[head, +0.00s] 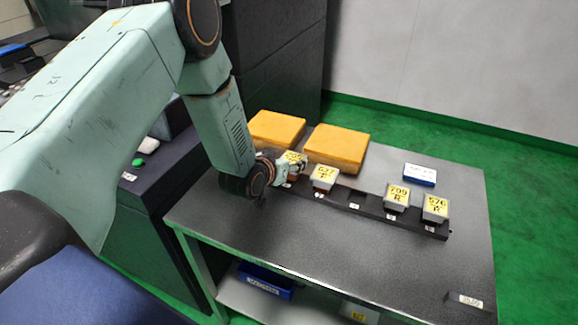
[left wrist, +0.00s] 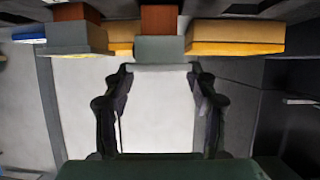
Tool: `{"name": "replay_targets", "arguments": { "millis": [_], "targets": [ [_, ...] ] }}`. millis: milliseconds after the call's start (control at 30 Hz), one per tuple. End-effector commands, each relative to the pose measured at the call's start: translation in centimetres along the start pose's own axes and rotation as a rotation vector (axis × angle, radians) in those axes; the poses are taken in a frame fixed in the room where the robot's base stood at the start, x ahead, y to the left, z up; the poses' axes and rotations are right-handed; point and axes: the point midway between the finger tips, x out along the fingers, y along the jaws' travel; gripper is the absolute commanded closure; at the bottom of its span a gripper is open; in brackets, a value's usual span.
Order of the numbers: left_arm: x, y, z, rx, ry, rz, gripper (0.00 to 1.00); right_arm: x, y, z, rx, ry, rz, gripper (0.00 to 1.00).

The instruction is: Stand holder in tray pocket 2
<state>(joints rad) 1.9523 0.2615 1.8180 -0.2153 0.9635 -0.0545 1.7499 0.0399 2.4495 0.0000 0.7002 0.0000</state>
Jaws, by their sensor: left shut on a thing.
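My left gripper (head: 287,167) is shut on a grey holder with a yellow label (head: 293,157) at the left end of the dark tray (head: 372,211). Fingers partly cover this holder, and I cannot tell whether it is seated or just above the tray. In the left wrist view, the held grey holder (left wrist: 160,48) with a red-brown block is at the fingertips (left wrist: 160,72). Holder 527 (head: 325,177) stands beside it. An empty pocket (head: 355,207) follows, then holder 709 (head: 397,196) and holder 576 (head: 436,207). The pocket numbers are too small to read. My right gripper is not visible.
Two orange-yellow pads (head: 337,149) (head: 276,129) lie behind the tray. A small blue-and-white box (head: 420,175) lies at the back right. A dark cabinet (head: 275,60) stands behind, at the left.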

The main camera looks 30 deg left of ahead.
Motion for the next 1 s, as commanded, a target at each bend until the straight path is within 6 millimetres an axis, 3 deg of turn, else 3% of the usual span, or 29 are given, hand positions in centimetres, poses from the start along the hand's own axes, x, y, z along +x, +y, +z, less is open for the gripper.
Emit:
{"name": "replay_targets", "arguments": {
  "millis": [133,400,433,700,1000],
  "targets": [
    [0.84,-0.04,1.17,0.001,0.005,0.000,1.00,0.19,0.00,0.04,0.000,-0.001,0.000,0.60],
    [1.03,-0.04,1.16,0.001,0.006,0.000,1.00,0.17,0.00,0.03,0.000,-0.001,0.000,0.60],
    [0.99,-0.03,1.40,0.000,0.001,0.000,0.40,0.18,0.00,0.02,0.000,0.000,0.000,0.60],
    [0.97,-0.03,1.40,0.000,0.001,0.000,0.19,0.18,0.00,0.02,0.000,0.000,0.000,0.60],
    [0.90,-0.05,1.40,0.000,0.000,0.000,0.19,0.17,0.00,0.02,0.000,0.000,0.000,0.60]
  ]
}}
